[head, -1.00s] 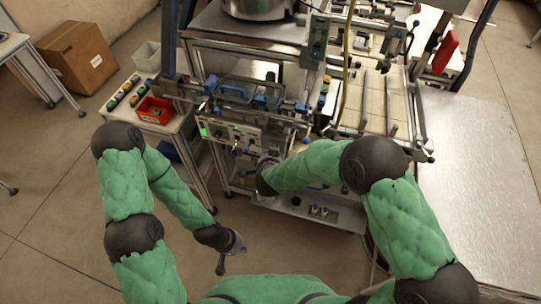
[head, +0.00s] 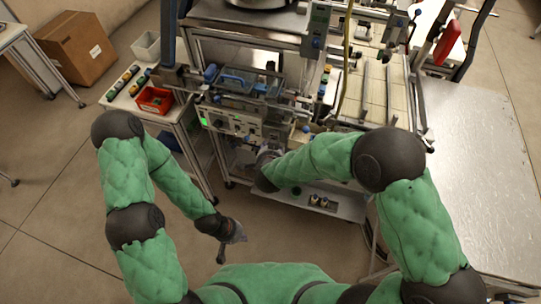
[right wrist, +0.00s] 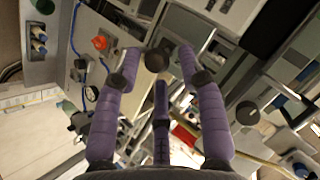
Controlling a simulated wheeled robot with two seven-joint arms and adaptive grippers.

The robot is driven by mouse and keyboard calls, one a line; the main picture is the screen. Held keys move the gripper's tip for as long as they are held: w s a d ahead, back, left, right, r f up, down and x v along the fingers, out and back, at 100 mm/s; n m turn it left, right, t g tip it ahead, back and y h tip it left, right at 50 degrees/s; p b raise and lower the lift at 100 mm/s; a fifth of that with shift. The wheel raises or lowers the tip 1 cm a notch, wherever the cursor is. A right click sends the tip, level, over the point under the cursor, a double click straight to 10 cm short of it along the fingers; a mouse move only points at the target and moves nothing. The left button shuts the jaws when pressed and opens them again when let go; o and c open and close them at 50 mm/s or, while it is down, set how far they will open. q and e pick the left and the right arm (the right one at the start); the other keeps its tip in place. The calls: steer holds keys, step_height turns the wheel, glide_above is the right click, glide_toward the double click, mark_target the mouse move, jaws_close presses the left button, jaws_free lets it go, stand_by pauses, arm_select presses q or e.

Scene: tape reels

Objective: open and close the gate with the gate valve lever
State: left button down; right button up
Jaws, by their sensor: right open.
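My right gripper (right wrist: 158,75) has its purple fingers spread at the machine's front panel (right wrist: 85,35). A dark round knob (right wrist: 157,60) shows between its fingertips in the right wrist view; I cannot tell whether it is the gate valve lever or whether a finger touches it. A red knob (right wrist: 101,42) sits on the panel to the left. In the head view my right gripper (head: 267,160) is in front of the machine (head: 235,122), partly hidden by my forearm. My left gripper (head: 231,238) hangs low over the floor, away from the machine; its fingers are too small to judge.
A side table (head: 128,86) with a red bin (head: 155,99) and a white bin (head: 146,46) stands left of the machine. A metal shelf (head: 335,203) lies below my right gripper. A large bare table (head: 480,170) is at right.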

steer(key=v, duration=0.8)
stand_by(0.4)
steer(key=s+d+f+n+g+y+b, duration=0.1)
steer(key=s+d+f+n+g+b, duration=0.15)
steer(key=f, duration=0.75)
steer(key=s+d+f+n+g+y+b, duration=0.15)
steer(key=d+f, duration=0.25)
steer(key=f, duration=0.5)
steer(key=s+d+f+n+g+y+b, duration=0.2)
steer(key=s+f+g, duration=0.4)
steer(key=s+f, duration=0.7)
steer(key=shift+s+d+b, duration=0.3)
steer(key=shift+d, duration=0.05)
